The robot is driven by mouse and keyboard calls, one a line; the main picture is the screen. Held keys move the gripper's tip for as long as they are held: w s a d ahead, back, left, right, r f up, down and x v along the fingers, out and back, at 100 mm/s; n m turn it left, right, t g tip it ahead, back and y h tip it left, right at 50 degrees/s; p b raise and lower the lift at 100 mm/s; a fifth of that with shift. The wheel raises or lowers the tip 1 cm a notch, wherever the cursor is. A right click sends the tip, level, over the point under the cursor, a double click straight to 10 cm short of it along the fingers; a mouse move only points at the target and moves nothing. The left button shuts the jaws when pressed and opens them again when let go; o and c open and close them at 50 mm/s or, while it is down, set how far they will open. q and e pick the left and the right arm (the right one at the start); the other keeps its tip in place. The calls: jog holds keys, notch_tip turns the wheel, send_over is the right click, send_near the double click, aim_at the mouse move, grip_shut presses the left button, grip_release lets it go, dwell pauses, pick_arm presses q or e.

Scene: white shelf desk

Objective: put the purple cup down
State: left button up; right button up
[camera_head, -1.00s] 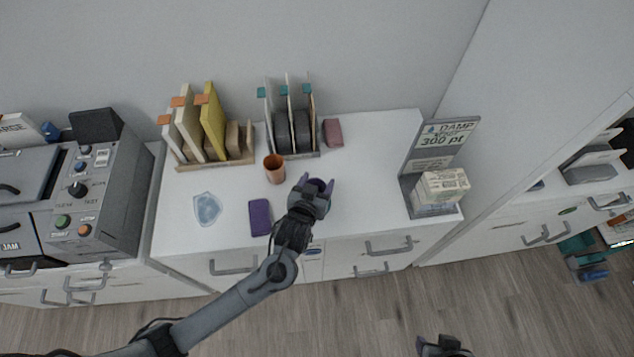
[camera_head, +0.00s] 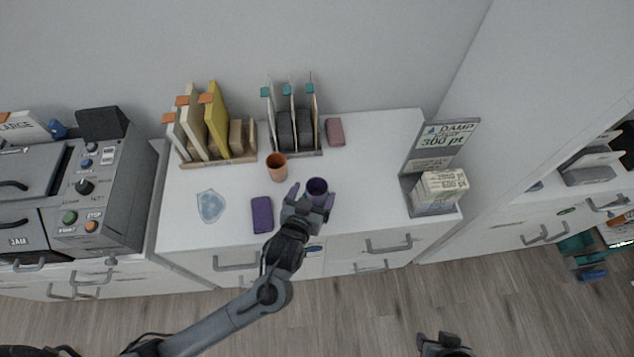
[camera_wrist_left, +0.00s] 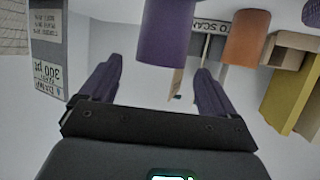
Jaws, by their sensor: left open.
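The purple cup (camera_head: 317,187) stands upright on the white desk (camera_head: 365,185), right of the orange cup (camera_head: 277,167). My left gripper (camera_head: 311,198) is open at the cup's near side, its two fingers apart and the cup just beyond them. In the left wrist view, which is upside down, the purple cup (camera_wrist_left: 166,35) is ahead of the open fingers (camera_wrist_left: 155,82), with a gap visible. My right gripper (camera_head: 445,345) shows only in part at the bottom edge, over the floor; its jaws cannot be made out.
A purple block (camera_head: 262,215) and a pale blue patch (camera_head: 211,206) lie to the left. Two racks (camera_head: 218,160) (camera_head: 297,153) and a pink block (camera_head: 335,132) are at the back. A sign stand (camera_head: 430,190) with stacked pads is at the right. Desk right of the cup is clear.

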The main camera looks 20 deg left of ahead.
pick_arm(q)
jog(key=s+a+m+g, duration=0.1)
jog(key=s+a+g, duration=0.1)
jog(key=s, duration=0.5)
jog(key=s+a+m+g, duration=0.1)
jog(key=s+a+g, duration=0.1)
jog(key=s+g, duration=0.2)
jog(key=s+a+g+h+p, duration=0.1)
jog(key=s+a+g, duration=0.1)
jog(key=s, duration=0.9)
jog(key=shift+a+f+m+g, duration=0.35)
jog(key=shift+f+m+g, duration=0.1)
jog(key=shift+g, duration=0.45)
pick_arm(e)
jog(key=shift+r, duration=0.8)
